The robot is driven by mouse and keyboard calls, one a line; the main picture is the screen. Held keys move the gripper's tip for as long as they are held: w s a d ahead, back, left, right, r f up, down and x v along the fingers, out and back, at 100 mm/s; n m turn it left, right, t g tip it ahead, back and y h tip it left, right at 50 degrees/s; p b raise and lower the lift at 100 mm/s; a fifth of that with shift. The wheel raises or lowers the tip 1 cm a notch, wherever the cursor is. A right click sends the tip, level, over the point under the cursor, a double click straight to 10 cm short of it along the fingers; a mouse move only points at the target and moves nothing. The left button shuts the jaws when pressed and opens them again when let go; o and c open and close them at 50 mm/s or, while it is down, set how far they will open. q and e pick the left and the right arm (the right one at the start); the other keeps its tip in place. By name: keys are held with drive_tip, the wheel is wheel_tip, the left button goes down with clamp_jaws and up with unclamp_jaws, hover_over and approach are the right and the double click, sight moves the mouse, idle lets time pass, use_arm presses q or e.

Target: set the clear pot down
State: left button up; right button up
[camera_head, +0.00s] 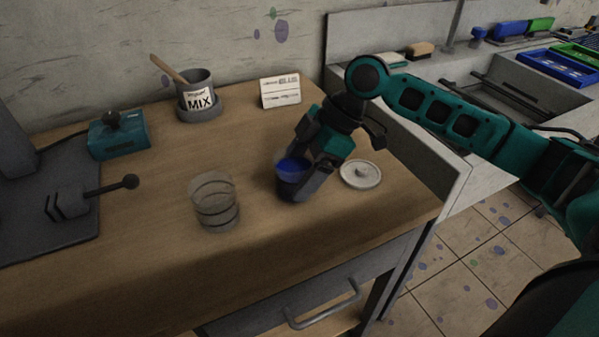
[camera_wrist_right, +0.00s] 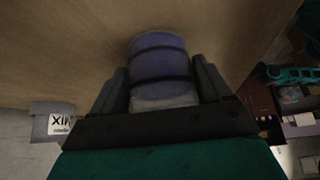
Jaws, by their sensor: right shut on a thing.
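My right gripper (camera_head: 305,180) is shut on a pot with blue in it (camera_head: 290,168), near the middle of the wooden table. In the right wrist view the same pot (camera_wrist_right: 160,65) sits between the two fingers (camera_wrist_right: 163,88); it has dark bands, blue over most of it and a clear strip nearest the gripper. It is close to the table top, but I cannot tell if its base touches. Another see-through pot (camera_head: 214,202) with dark bands stands upright and apart to the left, with no colour in it. My left gripper is not in view.
A round pale lid (camera_head: 361,174) lies just right of the held pot. Behind stand a MIX pot (camera_head: 198,92) with a wooden stick and a small card (camera_head: 280,91). A teal box (camera_head: 118,135) and a grey lever device (camera_head: 70,200) are left. The table front between the pots is clear.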

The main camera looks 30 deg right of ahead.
drive_tip(key=shift+f, duration=0.15)
drive_tip(key=o, duration=1.1)
drive_tip(key=p+v, duration=0.1)
drive_tip(key=v, duration=1.1)
drive_tip(key=shift+p, duration=0.35)
